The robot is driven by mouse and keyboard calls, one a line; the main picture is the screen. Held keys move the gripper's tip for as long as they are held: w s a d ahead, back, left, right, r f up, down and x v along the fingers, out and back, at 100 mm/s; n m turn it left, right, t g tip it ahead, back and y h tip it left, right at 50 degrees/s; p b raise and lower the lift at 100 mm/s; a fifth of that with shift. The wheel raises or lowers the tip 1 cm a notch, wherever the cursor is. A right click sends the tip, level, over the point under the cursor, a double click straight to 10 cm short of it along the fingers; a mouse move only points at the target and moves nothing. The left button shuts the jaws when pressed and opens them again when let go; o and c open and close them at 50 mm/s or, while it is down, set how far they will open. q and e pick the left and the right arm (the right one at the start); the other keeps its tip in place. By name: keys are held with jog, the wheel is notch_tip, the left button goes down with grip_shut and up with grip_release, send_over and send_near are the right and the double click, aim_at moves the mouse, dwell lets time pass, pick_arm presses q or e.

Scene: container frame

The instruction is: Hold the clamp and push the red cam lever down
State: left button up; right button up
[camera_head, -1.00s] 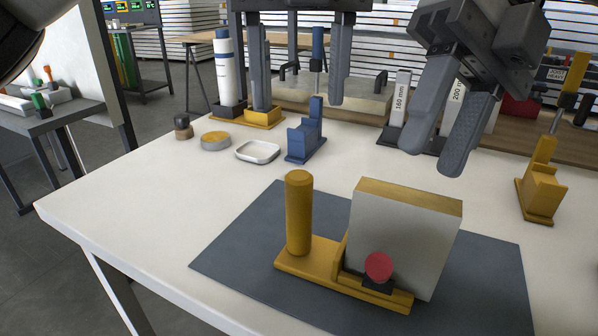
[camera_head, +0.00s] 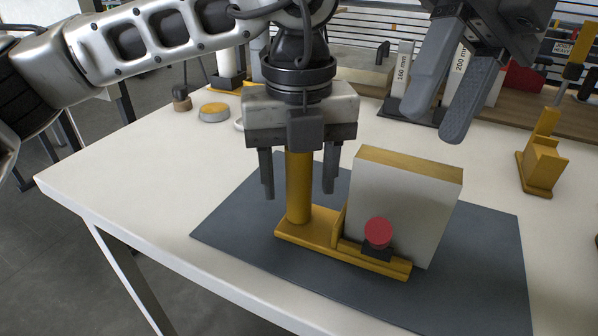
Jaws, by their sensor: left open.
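The yellow clamp (camera_head: 310,229) stands on a dark mat on the table, with an upright yellow post (camera_head: 299,190) at its left end. The red cam lever (camera_head: 378,232) shows as a round red knob on a black block at the clamp's right part. A grey panel with a yellow top (camera_head: 398,205) stands upright against the clamp. My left gripper (camera_head: 299,190) points down with its fingers open on both sides of the post; the post's top is hidden behind the gripper. I cannot tell whether the fingers touch it. My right gripper (camera_head: 440,105) is open and empty above the table, behind the panel.
The dark mat (camera_head: 230,235) is bare to the left and in front. A yellow stand (camera_head: 540,165) is at the right. A round yellow-topped puck (camera_head: 214,112) and a label block marked 160 mm (camera_head: 400,75) stand at the back.

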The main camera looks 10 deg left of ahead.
pick_arm(q)
grip_shut()
pick_arm(e)
grip_shut()
jog(key=n, duration=0.2)
jog(key=w+n, duration=0.1)
jog(key=n, duration=0.1)
jog(key=r+n, duration=0.1)
jog(key=n, duration=0.2)
jog(key=shift+w+d, duration=0.3)
jog(key=shift+w, duration=0.1)
jog(key=w+n, duration=0.1)
jog(key=n, duration=0.4)
jog(key=w+d+r+n, duration=0.1)
jog(key=n, duration=0.5)
jog(key=w+d+r+n+g, duration=0.1)
jog(key=n, duration=0.5)
jog(key=shift+w+r, duration=0.2)
